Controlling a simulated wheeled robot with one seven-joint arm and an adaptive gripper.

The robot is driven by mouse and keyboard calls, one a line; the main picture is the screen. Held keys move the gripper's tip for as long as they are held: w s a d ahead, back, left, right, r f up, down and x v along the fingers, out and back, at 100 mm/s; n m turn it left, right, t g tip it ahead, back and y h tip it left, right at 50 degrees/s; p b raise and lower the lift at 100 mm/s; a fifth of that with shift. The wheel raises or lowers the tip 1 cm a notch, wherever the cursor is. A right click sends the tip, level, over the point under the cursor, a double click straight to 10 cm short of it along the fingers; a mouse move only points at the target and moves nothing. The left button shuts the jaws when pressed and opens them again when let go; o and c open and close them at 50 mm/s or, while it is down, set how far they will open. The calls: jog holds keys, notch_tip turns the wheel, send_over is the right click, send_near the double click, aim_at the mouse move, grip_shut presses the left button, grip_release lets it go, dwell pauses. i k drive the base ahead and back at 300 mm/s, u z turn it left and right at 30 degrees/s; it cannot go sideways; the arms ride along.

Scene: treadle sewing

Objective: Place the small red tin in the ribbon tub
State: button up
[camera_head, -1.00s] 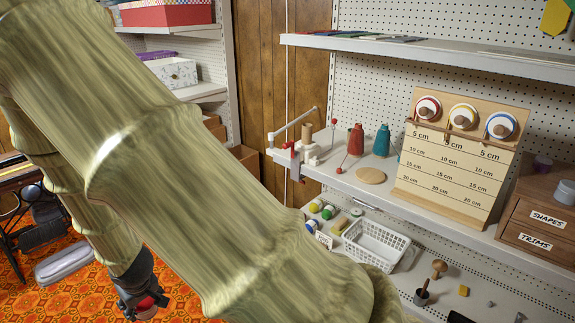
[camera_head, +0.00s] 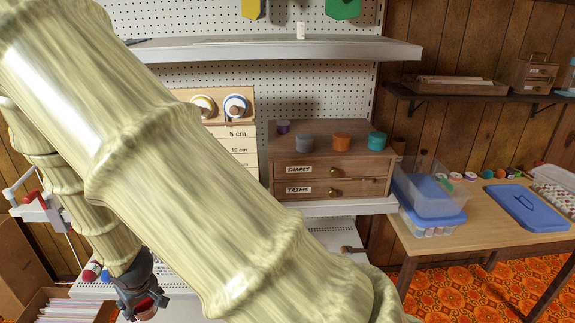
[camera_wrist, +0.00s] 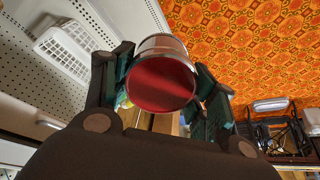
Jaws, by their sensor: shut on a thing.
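The small red tin (camera_wrist: 160,82), with a red end and metal sides, is between the fingers of my gripper (camera_wrist: 160,88) in the wrist view. My gripper is shut on it. In the head view my gripper (camera_head: 143,293) hangs at the lower left, with a little of the tin (camera_head: 147,312) showing below it. A clear plastic tub (camera_head: 420,190) stands on the wooden table at the right, far from my gripper. Clear and blue containers are stacked there, with spools in the lower one; I cannot tell surely which is the ribbon tub.
My arm crosses the left and middle of the head view and hides part of the shelves. A drawer cabinet (camera_head: 330,165) with several small pots stands on the shelf. A blue lid (camera_head: 530,207) and several ribbon rolls lie on the table (camera_head: 450,240). Orange patterned floor shows below.

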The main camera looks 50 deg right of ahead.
aim_at(424, 194)
jog(key=z, duration=2.3)
jog(key=i, duration=0.2)
jog(key=u, duration=0.05)
